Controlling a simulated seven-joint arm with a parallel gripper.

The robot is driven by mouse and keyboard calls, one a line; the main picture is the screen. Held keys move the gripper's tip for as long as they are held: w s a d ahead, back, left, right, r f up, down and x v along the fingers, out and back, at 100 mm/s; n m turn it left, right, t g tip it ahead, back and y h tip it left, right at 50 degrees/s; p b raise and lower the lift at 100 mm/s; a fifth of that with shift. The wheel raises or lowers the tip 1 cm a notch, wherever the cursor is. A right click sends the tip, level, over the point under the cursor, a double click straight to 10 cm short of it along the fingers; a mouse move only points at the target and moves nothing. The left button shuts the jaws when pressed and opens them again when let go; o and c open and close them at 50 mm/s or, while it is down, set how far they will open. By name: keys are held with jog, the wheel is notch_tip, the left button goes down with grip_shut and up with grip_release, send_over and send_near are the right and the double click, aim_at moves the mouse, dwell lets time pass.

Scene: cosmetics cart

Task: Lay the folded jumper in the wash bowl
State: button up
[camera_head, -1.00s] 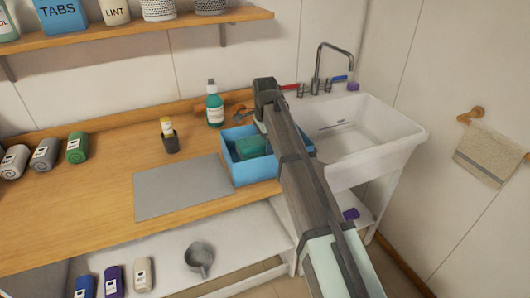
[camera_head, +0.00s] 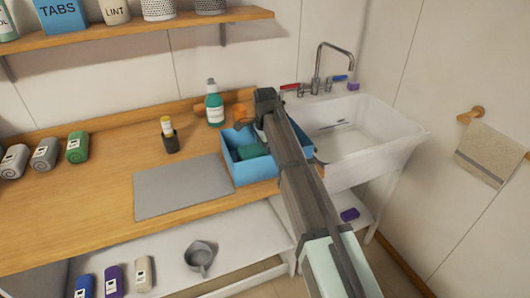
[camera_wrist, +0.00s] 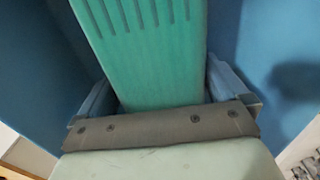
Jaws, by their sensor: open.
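The folded jumper is a green block (camera_head: 251,152) inside the blue wash bowl (camera_head: 254,173) on the counter's right end. In the wrist view the jumper (camera_wrist: 150,50) is a ribbed green slab with blue bowl walls (camera_wrist: 50,75) on both sides. My gripper (camera_head: 262,132) is above the back part of the bowl, pointing down. In the wrist view its two fingers (camera_wrist: 165,97) stand open on either side of the jumper's near end; contact cannot be told. My arm hides the bowl's right part in the head view.
A white sink (camera_head: 350,135) with a tap stands right of the bowl. A green spray bottle (camera_head: 214,108) and an orange item (camera_head: 240,112) are behind it. A grey mat (camera_head: 183,187) and a small dark holder (camera_head: 170,142) are to the left.

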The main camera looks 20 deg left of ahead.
notch_tip(320, 180, up, 12)
dwell(0.6)
jog(key=shift+d+r, duration=0.1)
